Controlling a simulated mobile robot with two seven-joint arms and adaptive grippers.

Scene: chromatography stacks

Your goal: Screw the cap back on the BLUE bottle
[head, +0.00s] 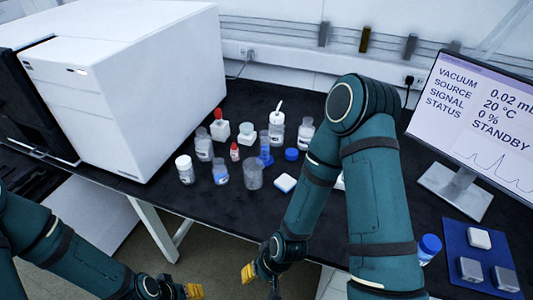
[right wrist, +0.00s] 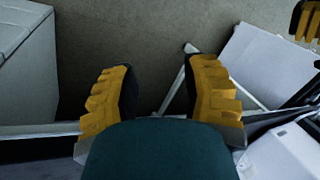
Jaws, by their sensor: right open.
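A small clear bottle (head: 221,174) with blue in its lower part stands among the glassware on the black table; I cannot make out its neck. A round blue cap (head: 291,154) lies on the table to its right. A clear upright piece with a blue lower part (head: 265,152) stands between them; I cannot tell which is the task's bottle. My right gripper (head: 262,277) is in front of the table, away from both; in the right wrist view its yellow fingers (right wrist: 160,100) are apart and empty. My left gripper (head: 180,291) is at the bottom edge, its jaws unclear.
Several other bottles and a beaker (head: 253,176) crowd the table beside the large white instrument (head: 130,80). A blue-lidded jar (head: 429,246), a blue mat (head: 460,272) and a monitor (head: 478,105) are at right. My right arm hides part of the table.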

